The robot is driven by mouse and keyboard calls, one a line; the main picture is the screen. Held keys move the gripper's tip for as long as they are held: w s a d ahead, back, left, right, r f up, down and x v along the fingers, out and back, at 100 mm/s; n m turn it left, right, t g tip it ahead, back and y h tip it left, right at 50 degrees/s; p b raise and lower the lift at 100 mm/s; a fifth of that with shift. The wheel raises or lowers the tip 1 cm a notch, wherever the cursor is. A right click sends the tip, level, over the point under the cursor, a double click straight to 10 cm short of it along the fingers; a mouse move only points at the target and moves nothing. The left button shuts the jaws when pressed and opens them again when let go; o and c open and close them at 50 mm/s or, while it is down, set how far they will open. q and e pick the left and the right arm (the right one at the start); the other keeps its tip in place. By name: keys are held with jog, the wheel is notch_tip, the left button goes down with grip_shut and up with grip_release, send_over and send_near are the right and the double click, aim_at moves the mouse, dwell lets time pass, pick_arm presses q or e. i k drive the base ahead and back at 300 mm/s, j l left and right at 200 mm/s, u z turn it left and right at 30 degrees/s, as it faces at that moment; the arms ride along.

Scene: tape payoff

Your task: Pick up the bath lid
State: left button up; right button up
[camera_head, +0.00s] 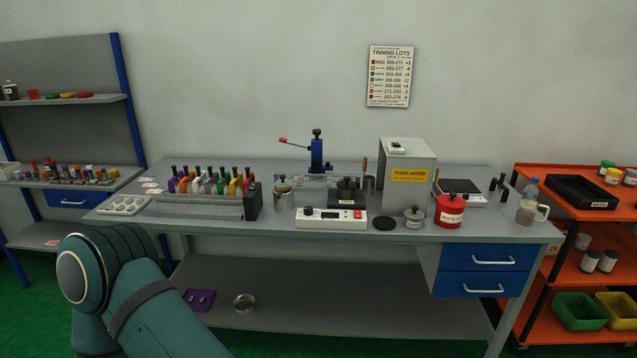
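A flat black disc (385,223) lies on the bench (300,241) near its front edge. A small round silver piece with a knob on top (414,218) stands just right of it. A dark squat unit with a knobbed top (347,191) sits behind the white control box (330,217). I cannot tell for certain which of these is the bath lid. One of my arms shows at the lower left, but its gripper is out of the picture. My other arm is not in view.
A red canister (449,211) and a grey fume hood box (406,175) stand close by on the right. An orange cart (569,216) adjoins the bench's right end.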

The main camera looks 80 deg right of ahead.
aim_at(281, 182)
jog(key=z, duration=2.25)
jog(key=i+j+u, duration=0.2)
jog(key=i, duration=0.4)
jog(key=l, duration=0.1)
